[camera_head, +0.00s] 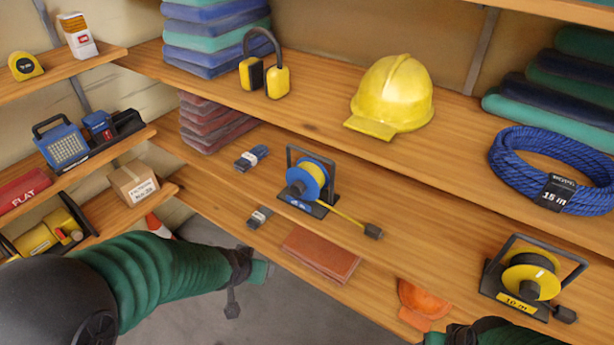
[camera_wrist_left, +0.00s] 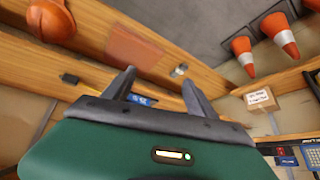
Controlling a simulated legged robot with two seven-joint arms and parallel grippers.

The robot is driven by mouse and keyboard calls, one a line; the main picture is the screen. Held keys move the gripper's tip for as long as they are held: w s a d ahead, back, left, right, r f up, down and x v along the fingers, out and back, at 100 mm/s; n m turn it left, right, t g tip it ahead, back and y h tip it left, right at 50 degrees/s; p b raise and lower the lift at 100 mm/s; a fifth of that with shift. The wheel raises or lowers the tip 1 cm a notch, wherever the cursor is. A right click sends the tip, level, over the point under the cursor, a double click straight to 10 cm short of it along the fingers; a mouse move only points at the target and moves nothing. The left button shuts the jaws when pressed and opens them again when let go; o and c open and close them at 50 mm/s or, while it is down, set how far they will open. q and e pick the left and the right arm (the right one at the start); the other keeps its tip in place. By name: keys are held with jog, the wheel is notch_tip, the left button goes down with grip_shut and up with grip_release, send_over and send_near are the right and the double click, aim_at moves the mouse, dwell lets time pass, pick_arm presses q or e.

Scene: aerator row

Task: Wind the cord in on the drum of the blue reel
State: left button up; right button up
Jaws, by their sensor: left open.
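The blue reel (camera_head: 306,183) stands on the middle shelf, with a blue drum face, yellow cord on the drum and a dark frame. A length of yellow cord (camera_head: 345,216) runs out to the right along the shelf, ending in a dark plug (camera_head: 374,231). My left gripper (camera_head: 238,280) is open and empty, in front of the shelf edge, below and left of the reel and apart from it. In the left wrist view, a blue patch (camera_wrist_left: 141,100), likely the reel's label, shows between the fingers (camera_wrist_left: 160,88); the rest is hidden. Only my right sleeve shows, bottom right.
A yellow reel (camera_head: 531,277) stands at right on the same shelf. The upper shelf bears a yellow helmet (camera_head: 394,92) and ear muffs (camera_head: 264,77). Cones (camera_wrist_left: 279,33) stand on the floor.

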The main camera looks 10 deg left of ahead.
pick_arm(q)
jog(key=w+a+f+t+b, duration=0.4)
jog(key=w+f+t+b, duration=0.3)
jog(key=w, duration=0.5)
jog(key=m+t+h+b, duration=0.35)
jog(key=h+b, duration=0.35)
jog(key=b, duration=0.4)
send_near(296, 193)
jog(key=shift+n, duration=0.25)
jog(key=x, duration=1)
jog(key=shift+a, duration=0.1)
pick_arm(e)
jog(key=s+x, duration=0.2)
jog(key=x, duration=0.8)
jog(key=s+f+x, duration=0.1)
jog(key=s+x, duration=0.1)
jog(key=x, duration=0.9)
jog(key=shift+s+f, duration=0.2)
jog(key=shift+f, duration=0.05)
pick_arm(q)
jog(key=shift+c, duration=0.3)
pick_arm(e)
jog(key=shift+a, duration=0.1)
pick_arm(q)
jog(key=c, duration=1.3)
